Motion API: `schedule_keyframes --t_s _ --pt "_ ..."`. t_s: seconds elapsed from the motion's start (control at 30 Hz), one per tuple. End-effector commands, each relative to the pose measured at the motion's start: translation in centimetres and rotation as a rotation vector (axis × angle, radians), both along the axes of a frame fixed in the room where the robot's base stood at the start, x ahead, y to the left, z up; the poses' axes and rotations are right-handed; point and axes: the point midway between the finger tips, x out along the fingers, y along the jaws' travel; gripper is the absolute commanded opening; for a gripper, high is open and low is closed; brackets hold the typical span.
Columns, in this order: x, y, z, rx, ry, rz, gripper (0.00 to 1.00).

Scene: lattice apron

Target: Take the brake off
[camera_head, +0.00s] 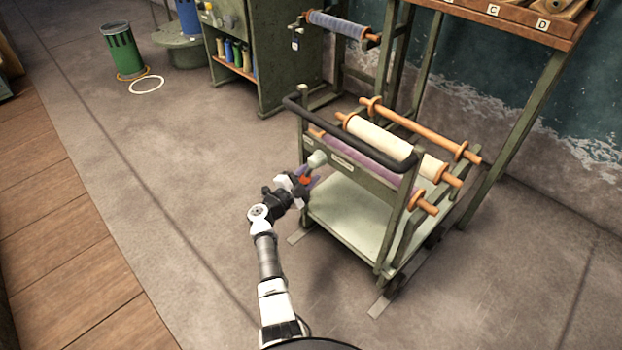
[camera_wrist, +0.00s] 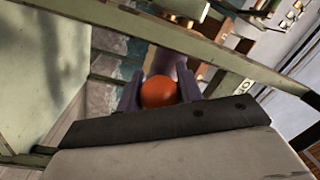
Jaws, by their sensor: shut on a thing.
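A green-grey trolley (camera_head: 345,210) carrying rolls stands at the right of the head view. An orange-red knob (camera_head: 305,180) is at its near left side, small in the head view. My gripper (camera_head: 308,184) is at this knob. In the wrist view the round knob (camera_wrist: 158,92) sits between the two dark fingers of my gripper (camera_wrist: 160,95), which are shut on it. Whether the knob is the brake's handle, and the brake's state, I cannot tell. The part behind the knob is mostly hidden.
A black push bar (camera_head: 350,133) runs along the trolley's top, above my gripper. A green cabinet (camera_head: 265,60) stands behind, with a green bin (camera_head: 122,52) and a white ring (camera_head: 146,85) farther left. The floor left of the trolley is clear.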

Motion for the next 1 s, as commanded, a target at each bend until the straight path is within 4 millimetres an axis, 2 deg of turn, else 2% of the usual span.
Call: schedule_keyframes --t_s 0.43,0.47,0.6,1.0 --pt "0.20 0.33 0.17 0.009 -0.009 0.007 0.00" --pt "0.19 0.32 0.17 0.009 -0.009 0.007 0.40" --pt "0.18 0.25 0.15 0.008 -0.009 0.006 0.57" --pt "0.19 0.23 0.30 0.006 -0.010 0.004 0.57"
